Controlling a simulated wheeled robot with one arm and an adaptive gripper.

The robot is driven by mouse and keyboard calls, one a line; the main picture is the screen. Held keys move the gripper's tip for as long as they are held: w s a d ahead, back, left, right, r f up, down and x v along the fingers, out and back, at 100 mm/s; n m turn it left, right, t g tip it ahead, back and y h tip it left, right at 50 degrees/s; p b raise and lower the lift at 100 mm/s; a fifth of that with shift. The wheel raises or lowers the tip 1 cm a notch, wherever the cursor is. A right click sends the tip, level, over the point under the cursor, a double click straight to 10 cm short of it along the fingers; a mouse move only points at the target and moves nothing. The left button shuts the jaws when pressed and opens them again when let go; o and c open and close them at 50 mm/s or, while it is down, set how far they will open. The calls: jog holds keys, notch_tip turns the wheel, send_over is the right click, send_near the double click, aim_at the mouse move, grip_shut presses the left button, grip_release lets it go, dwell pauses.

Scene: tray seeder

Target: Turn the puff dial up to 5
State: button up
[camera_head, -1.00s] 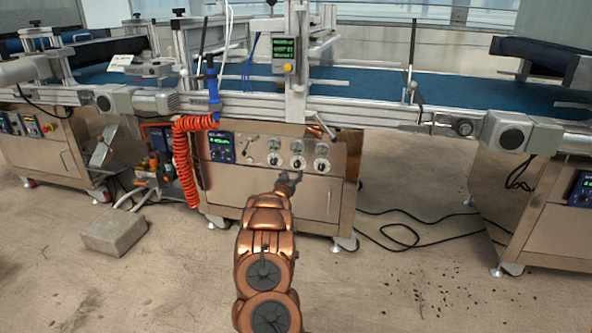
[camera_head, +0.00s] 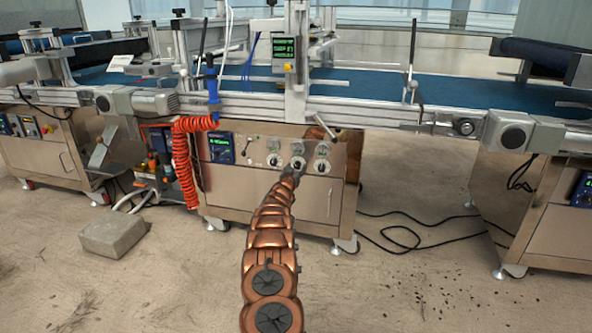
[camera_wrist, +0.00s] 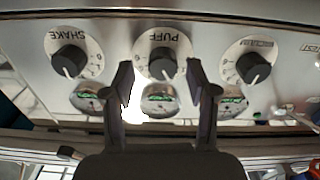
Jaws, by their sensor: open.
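The puff dial, a black knob on a round white face (camera_wrist: 162,64), is in the middle of the wrist view, with its PUFF label upside down. In the head view the puff dial (camera_head: 298,163) is the middle one of three on the cabinet front. My gripper (camera_wrist: 161,76) is open, with one finger on each side of the knob and a gap on both sides. The knob's pale mark points toward the bottom of the wrist view; I cannot read its number. In the head view my gripper (camera_head: 292,172) is at the panel just below this dial.
The SHAKE dial (camera_wrist: 69,62) and another dial (camera_wrist: 252,66) with a blurred label flank it. A blue display (camera_head: 221,148) and an orange coiled hose (camera_head: 186,160) are to the left. Open floor lies in front.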

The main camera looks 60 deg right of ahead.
jog(key=shift+w+d, duration=0.25)
jog(key=shift+d, duration=0.15)
grip_shut()
dwell(0.6)
